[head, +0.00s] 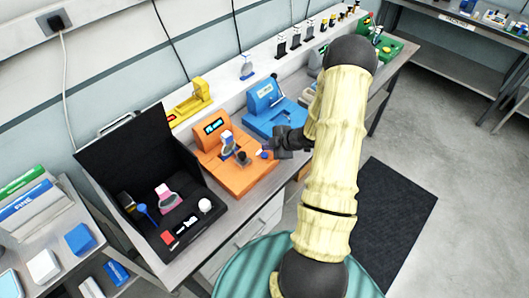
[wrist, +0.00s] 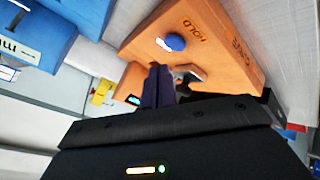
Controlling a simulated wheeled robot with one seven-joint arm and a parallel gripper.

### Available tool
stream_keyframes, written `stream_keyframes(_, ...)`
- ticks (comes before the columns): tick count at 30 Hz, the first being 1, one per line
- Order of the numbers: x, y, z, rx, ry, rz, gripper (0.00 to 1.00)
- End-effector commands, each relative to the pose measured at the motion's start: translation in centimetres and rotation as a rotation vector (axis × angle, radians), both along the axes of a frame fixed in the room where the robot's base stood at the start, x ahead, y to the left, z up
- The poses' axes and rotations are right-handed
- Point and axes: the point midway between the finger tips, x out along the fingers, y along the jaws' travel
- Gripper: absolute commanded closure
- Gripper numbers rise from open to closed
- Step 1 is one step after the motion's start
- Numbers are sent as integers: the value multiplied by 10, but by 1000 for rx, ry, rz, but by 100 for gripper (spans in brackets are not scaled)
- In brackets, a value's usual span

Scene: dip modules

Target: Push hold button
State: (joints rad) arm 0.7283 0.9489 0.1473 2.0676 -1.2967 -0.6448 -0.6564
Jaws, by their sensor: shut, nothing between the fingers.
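The orange module (head: 222,160) stands on the bench in the head view, with a display at its back and a gauge-like item on it. In the wrist view the orange module (wrist: 215,62) fills the top. Its round blue button (wrist: 174,42) lies beside the printed word HOLD. The blue button also shows in the head view (head: 264,155), near its right front edge. My gripper (head: 274,148) is right beside the button. In the wrist view my gripper's dark fingers (wrist: 158,72) are shut and empty, pointing toward the button with a small gap in the picture. I cannot tell the depth.
A blue module (head: 283,118) stands close behind and right of the orange one. An open black case (head: 180,225) is at the left front. A yellow device (head: 190,103) stands on the back ledge. A side shelf with blue and white boxes (head: 43,266) is at far left.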

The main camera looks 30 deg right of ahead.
Motion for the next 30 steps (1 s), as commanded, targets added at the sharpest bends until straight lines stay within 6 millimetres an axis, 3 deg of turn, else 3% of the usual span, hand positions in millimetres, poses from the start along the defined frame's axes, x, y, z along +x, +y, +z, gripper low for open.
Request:
stream_keyframes(14,0,0,42,-1,-1,1,100)
stream_keyframes(30,0,0,42,-1,0,1,100)
